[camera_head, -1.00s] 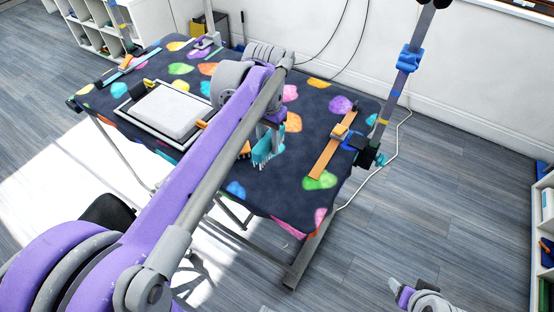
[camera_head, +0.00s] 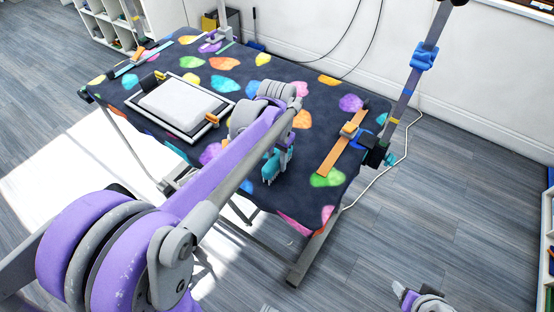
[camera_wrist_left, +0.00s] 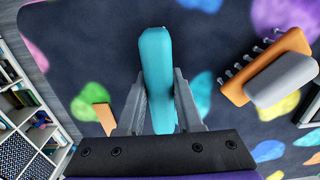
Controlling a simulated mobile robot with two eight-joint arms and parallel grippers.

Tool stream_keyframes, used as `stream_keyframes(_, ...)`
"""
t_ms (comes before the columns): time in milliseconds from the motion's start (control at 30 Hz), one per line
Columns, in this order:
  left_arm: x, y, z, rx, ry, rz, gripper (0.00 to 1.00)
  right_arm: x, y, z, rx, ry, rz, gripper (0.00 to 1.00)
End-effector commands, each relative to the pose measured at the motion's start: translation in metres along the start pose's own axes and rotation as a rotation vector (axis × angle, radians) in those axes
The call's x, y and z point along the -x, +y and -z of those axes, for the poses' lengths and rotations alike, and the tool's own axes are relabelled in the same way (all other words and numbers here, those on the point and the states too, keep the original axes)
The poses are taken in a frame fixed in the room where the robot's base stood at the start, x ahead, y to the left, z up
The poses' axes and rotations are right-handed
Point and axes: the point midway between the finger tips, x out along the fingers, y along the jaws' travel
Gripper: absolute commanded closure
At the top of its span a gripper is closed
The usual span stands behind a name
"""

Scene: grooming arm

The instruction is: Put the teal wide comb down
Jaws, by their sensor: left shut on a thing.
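The teal wide comb (camera_head: 269,168) is in my left gripper (camera_head: 281,158), over the near part of the dark, colour-spotted table (camera_head: 245,75). In the head view its teeth point down, and I cannot tell whether they touch the cloth. In the left wrist view the teal comb (camera_wrist_left: 157,60) runs lengthwise between the two grey fingers of the left gripper (camera_wrist_left: 158,108), which are shut on it. My left forearm hides part of the gripper. What looks like my right gripper (camera_head: 412,296) is at the bottom right, off the table; its jaws are unclear.
An orange brush with metal pins (camera_wrist_left: 238,88) and a grey block lies right of the comb in the wrist view. A white framed pad (camera_head: 185,105) lies left on the table. An orange bar (camera_head: 335,155) lies right, near an upright post (camera_head: 405,90).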

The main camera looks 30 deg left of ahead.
Motion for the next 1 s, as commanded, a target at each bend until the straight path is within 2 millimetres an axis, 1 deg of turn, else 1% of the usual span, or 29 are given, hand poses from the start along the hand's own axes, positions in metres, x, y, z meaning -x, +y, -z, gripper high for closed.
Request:
stream_keyframes(67, -0.004, 0.0, 0.0, 0.0, -0.001, 0.0, 1.0, -0.002, 0.0, -0.002, 0.0, -0.002, 0.0, 0.36)
stream_keyframes(100, -0.003, 0.0, 0.0, 0.0, 0.0, 0.0, 0.6, -0.002, 0.0, -0.002, 0.0, -0.001, 0.0, 0.36)
stream_keyframes(233, -0.003, 0.0, 0.0, 0.0, 0.0, 0.0, 0.37, -0.002, 0.0, -0.002, 0.0, -0.001, 0.0, 0.36)
stream_keyframes(267, -0.003, 0.0, 0.0, 0.0, 0.0, 0.0, 0.35, -0.002, 0.0, -0.002, 0.0, -0.001, 0.0, 0.36)
stream_keyframes(533, -0.001, 0.0, 0.0, 0.0, 0.0, 0.0, 0.35, -0.001, 0.0, -0.001, 0.0, -0.001, 0.0, 0.36)
stream_keyframes(667, 0.008, 0.0, 0.0, 0.0, 0.0, 0.0, 0.35, 0.001, 0.0, 0.001, 0.0, 0.001, 0.0, 0.36)
stream_keyframes(767, 0.025, 0.0, 0.0, 0.0, 0.0, 0.0, 0.35, 0.003, 0.0, 0.003, 0.0, 0.002, 0.0, 0.36)
stream_keyframes(1000, 0.078, 0.0, 0.0, 0.0, 0.0, 0.0, 0.35, 0.007, 0.0, 0.007, 0.0, 0.006, 0.0, 0.36)
